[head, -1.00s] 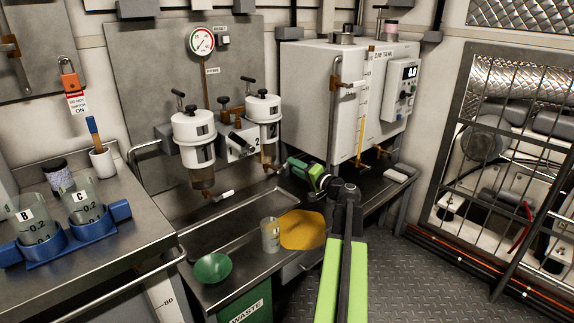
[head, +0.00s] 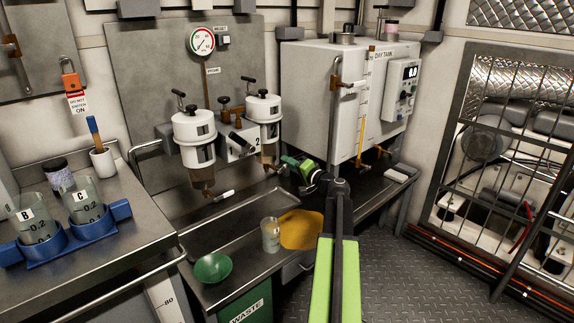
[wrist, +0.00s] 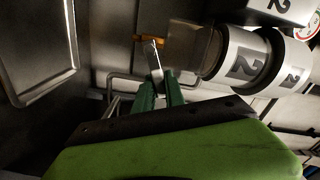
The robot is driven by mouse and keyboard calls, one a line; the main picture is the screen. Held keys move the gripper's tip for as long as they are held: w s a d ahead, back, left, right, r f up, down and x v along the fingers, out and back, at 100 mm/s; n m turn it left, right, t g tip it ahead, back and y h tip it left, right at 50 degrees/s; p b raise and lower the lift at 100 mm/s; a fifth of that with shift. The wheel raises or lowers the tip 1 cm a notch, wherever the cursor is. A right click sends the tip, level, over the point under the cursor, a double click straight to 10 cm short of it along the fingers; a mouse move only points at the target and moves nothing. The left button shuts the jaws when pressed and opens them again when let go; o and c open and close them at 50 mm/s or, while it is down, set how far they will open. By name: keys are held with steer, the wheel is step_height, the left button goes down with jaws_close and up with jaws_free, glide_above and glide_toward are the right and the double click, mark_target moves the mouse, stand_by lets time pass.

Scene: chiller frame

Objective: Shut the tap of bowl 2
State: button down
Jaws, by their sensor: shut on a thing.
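Bowl 2 (head: 264,112) is the right-hand white filter on the back wall panel, with its dark lower bowl below. It also shows in the wrist view (wrist: 243,62), marked "2". Its brass tap (wrist: 149,40) sits at the bowl's bottom end and carries a pale lever (wrist: 155,62). My gripper (head: 281,160) comes in from the right just beside this tap. In the wrist view its green fingers (wrist: 157,88) are shut on the lever's outer end. In the head view, the lever is small and partly hidden by my gripper.
Bowl 1 (head: 194,140) hangs just left, with its own pale tap lever (head: 223,195). A metal tray (head: 235,218) lies below. The day tank (head: 345,95) stands to the right.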

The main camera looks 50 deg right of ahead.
steer(key=shift+f, duration=0.1)
steer(key=shift+d+f+m+b, duration=0.2)
steer(key=shift+f+m+b, duration=0.5)
steer(key=shift+m, duration=0.5)
steer(key=m, duration=0.1)
steer(key=m+b, duration=0.1)
steer(key=m, duration=0.1)
steer(key=shift+s+f, duration=0.1)
steer(key=shift+f, duration=0.3)
steer(key=c, duration=1.4)
jaws_free()
steer(key=shift+f, duration=0.1)
